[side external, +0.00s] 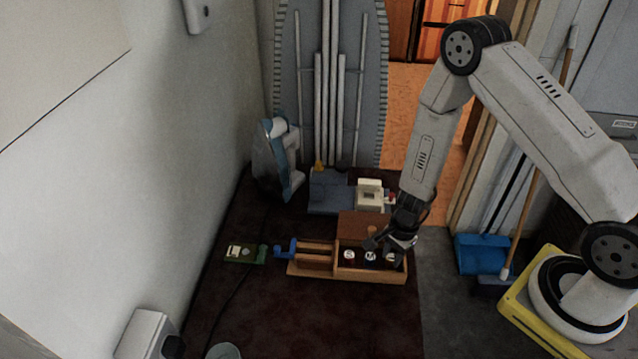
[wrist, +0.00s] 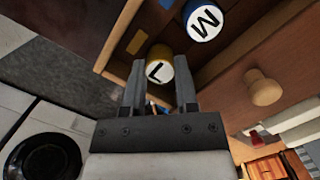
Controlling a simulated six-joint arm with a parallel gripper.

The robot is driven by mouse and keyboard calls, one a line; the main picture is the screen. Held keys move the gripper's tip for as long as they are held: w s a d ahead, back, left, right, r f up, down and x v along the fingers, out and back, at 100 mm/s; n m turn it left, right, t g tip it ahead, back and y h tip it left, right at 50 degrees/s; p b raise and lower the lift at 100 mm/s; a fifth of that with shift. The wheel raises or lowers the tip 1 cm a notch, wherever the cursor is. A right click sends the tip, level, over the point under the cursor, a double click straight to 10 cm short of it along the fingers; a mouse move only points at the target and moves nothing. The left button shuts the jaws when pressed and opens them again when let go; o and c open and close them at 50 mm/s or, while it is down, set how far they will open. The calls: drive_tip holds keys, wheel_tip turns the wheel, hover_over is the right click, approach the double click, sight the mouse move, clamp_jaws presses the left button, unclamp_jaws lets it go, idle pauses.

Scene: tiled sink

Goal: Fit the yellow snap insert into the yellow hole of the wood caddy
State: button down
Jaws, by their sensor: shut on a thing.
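The wood caddy (side external: 343,274) stands on the dark surface, with several round lettered pieces in its right part. The yellow snap insert (wrist: 160,66), with an L on its pale top, is between my fingers in the wrist view. My gripper (wrist: 160,60) is shut on it. In the side view my gripper (side external: 398,243) is low over the caddy's right end, beside the L piece (side external: 390,257). A blue M piece (wrist: 204,20) sits beside it. A flat yellow patch (wrist: 137,41) shows on the caddy's wood. The hole under the insert is hidden, so I cannot tell how deep it sits.
A wooden box with a round knob (wrist: 264,90) is close behind the caddy. A blue-grey base with a cream block (side external: 369,195) stands farther back. A green board (side external: 240,254) and a blue clamp-like part (side external: 284,248) are at left. The front surface is mostly clear.

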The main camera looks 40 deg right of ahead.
drive_tip(key=shift+f, duration=0.1)
drive_tip(key=c, duration=0.7)
unclamp_jaws()
drive_tip(key=shift+o, duration=0.2)
wheel_tip(320, 180, up, 12)
drive_tip(key=d, duration=0.1)
drive_tip(key=shift+d, duration=0.4)
idle(0.5)
drive_tip(key=s+a+r+n+t+h, duration=0.1)
drive_tip(key=s+r+n, duration=0.1)
drive_tip(key=r+n, duration=0.5)
drive_tip(key=s+a+r+n+t, duration=0.1)
drive_tip(key=s+a+r+n, duration=0.1)
drive_tip(key=r+n, duration=0.5)
drive_tip(key=shift+s+a+n+t+h, duration=0.15)
drive_tip(key=shift+s+n+t+h, duration=0.2)
drive_tip(key=shift+n, duration=1.65)
